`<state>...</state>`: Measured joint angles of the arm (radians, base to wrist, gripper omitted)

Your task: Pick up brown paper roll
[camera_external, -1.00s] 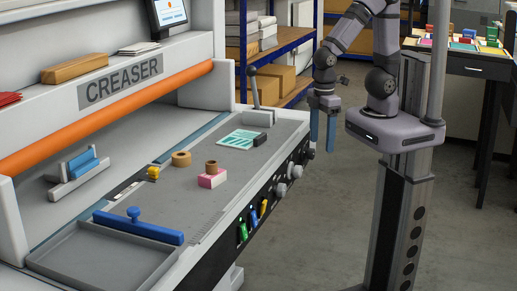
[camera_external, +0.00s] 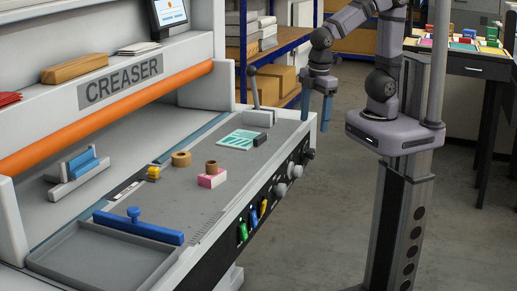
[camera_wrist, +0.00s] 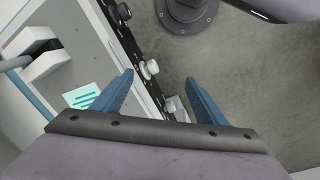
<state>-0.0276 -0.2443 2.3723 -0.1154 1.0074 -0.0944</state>
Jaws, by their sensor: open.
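Two rolls are on the grey top of the creaser (camera_external: 190,195) in the external view. A small brown roll (camera_external: 211,164) stands on a pink and white block (camera_external: 211,179). A wider tan roll (camera_external: 181,159) lies flat behind and left of it. My gripper (camera_external: 317,106) is open and empty, with blue fingers pointing down, beyond the machine's right edge and well away from both rolls. In the wrist view my gripper (camera_wrist: 160,82) hangs over the machine's edge with its knobs below, and neither roll shows there.
A mint-green card (camera_external: 237,139) and a dark block (camera_external: 261,139) lie nearer my gripper. A lever (camera_external: 254,92) stands at the machine's far end. A yellow item (camera_external: 153,173) and a blue-handled bar (camera_external: 138,226) are farther left. Knobs line the front edge.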

